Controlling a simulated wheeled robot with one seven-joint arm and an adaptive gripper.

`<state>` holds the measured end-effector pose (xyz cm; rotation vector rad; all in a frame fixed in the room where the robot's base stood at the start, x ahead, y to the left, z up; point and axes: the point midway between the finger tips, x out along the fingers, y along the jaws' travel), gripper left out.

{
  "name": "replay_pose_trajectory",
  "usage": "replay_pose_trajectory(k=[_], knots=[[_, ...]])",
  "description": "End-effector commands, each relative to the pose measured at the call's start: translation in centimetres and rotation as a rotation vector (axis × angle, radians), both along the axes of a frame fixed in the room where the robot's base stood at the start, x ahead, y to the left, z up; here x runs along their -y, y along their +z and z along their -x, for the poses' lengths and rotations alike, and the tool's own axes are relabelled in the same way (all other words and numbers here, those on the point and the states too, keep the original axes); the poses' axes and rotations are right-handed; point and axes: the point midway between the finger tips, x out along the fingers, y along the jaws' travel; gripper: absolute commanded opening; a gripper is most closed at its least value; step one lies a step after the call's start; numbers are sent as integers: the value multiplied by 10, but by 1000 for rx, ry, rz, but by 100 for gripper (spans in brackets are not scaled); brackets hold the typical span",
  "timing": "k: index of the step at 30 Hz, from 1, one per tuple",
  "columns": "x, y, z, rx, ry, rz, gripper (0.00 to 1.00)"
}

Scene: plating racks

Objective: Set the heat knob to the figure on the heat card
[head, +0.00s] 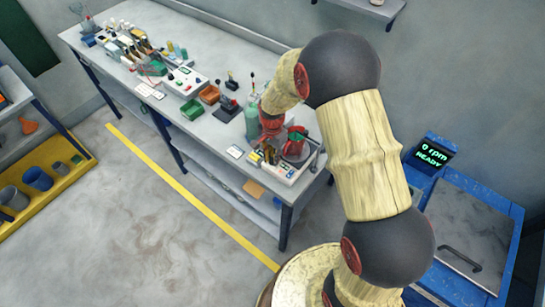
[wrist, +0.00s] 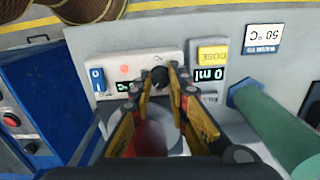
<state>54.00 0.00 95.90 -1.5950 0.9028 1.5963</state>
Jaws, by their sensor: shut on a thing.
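The heat knob (wrist: 159,75) is a small black knob on the white front panel of the heating unit (wrist: 145,58), in the middle of the wrist view. My gripper (wrist: 160,84) is shut on the knob, with one yellow-edged finger on each side of it. A small dark display (wrist: 123,87) with green characters sits left of the knob; a finger partly covers it and its figure cannot be read. The heat card (wrist: 264,39) lies at the upper right, upside down in this view, and reads "WARM TO 50 °C". In the head view my arm hides the knob.
A yellow DOSE button (wrist: 212,54) and a display reading 0 ml (wrist: 208,74) stand right of the knob. A blue switch (wrist: 97,79) is at the panel's left. A green bottle (wrist: 275,125) stands close at the right. The bench (head: 215,135) holds several racks and boxes.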

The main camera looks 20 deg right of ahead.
Motion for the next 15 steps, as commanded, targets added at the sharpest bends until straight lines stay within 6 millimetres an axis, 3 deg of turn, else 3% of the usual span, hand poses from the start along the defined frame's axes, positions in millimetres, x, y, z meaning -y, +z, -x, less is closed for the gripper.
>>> replay_pose_trajectory(k=[15], knots=[[0, 1, -2, 3, -205, -1, 0]])
